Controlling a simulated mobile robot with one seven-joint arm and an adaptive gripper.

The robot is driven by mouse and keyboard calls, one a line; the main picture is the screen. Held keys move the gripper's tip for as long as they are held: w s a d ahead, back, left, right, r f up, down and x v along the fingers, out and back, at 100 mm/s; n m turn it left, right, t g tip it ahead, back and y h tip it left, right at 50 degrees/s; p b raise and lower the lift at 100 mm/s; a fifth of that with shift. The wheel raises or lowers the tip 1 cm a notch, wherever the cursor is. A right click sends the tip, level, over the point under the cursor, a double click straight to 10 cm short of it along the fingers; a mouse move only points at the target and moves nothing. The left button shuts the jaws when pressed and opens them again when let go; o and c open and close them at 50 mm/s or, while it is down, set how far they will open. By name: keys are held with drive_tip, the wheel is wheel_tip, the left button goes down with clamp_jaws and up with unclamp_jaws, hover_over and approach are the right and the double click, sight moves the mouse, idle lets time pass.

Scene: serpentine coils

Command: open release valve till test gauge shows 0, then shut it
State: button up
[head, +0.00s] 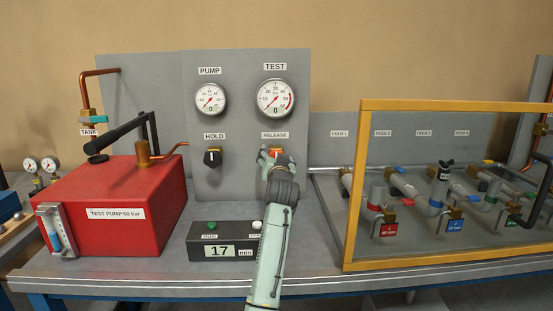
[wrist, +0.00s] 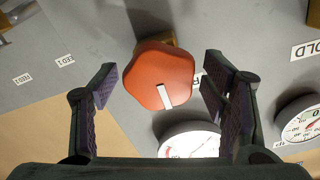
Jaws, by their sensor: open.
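The orange release valve knob (wrist: 160,72) sits between my gripper's open fingers (wrist: 158,78) in the wrist view, with gaps on both sides. Its white mark points roughly towards the test gauge (wrist: 190,143). In the head view the knob (head: 279,150) is mostly hidden behind my gripper (head: 272,157), under the RELEASE label. The test gauge (head: 276,98) above it has a digital readout that looks like 0. The pump gauge (head: 210,99) also appears to read 0.
The black HOLD knob (head: 213,157) is left of my gripper. A red test pump (head: 120,205) stands farther left. A timer box (head: 222,241) reading 17 min sits below. A yellow frame (head: 353,190) around the feed valves rises at the right.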

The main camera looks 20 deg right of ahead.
drive_tip(key=v, duration=1.2)
